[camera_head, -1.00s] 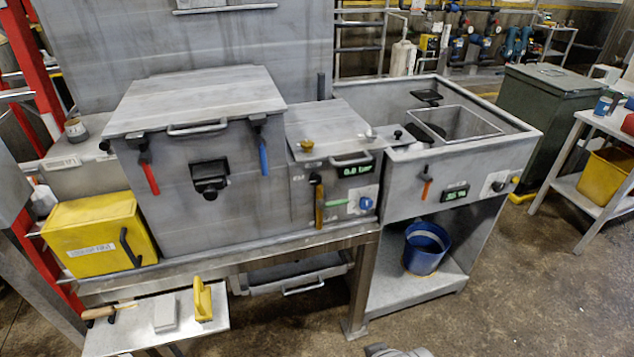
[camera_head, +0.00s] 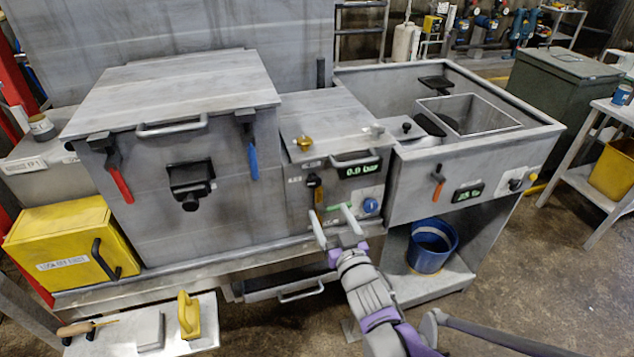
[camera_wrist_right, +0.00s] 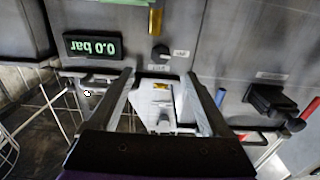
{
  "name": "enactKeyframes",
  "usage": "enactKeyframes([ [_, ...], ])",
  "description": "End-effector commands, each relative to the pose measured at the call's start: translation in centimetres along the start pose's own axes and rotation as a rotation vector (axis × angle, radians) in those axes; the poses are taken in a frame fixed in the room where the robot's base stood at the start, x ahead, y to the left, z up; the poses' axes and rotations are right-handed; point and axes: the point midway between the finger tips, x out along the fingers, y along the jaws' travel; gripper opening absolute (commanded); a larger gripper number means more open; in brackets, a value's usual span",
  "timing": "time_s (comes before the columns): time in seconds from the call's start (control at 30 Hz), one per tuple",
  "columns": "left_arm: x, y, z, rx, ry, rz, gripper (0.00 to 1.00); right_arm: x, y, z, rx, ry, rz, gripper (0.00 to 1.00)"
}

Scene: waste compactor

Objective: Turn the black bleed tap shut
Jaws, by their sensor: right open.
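The black bleed tap (camera_head: 314,181) is a small knob on the front of the grey control box (camera_head: 299,214), above a brass-coloured lever (camera_head: 319,197). In the right wrist view, which is upside down, the black tap (camera_wrist_right: 160,53) shows just beyond the fingertips, with small labels beside it. My right gripper (camera_head: 333,222) is open and empty in front of the box, below and slightly right of the tap in the head view. Its two fingers (camera_wrist_right: 160,74) are apart and do not touch the tap. My left gripper is out of view.
A display (camera_head: 358,169) and a blue knob (camera_head: 370,206) sit right of the tap. A blue-handled latch (camera_head: 252,160) and red-handled latch (camera_head: 121,184) hang on the left bin. A blue bucket (camera_head: 432,247) stands on the lower right shelf.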

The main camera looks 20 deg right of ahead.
Motion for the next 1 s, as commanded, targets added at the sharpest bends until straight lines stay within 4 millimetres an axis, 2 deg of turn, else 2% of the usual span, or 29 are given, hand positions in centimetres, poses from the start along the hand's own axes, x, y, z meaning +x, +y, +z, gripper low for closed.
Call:
enactKeyframes([
  [0.17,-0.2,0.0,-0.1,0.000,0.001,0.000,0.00,2.1,0.0,-0.1,0.000,0.005,-0.002,0.82],
  [0.4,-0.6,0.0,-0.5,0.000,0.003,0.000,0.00,6.8,0.0,-0.2,0.000,0.004,-0.001,0.82],
  [0.6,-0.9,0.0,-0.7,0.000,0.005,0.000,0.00,9.6,0.0,-0.2,0.000,0.004,-0.001,0.82],
  [0.8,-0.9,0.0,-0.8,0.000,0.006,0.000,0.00,10.6,0.0,-0.2,0.000,0.003,-0.001,0.82],
  [1.0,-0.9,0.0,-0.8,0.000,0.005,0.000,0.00,10.7,0.0,-0.1,0.000,0.003,-0.001,0.82],
])
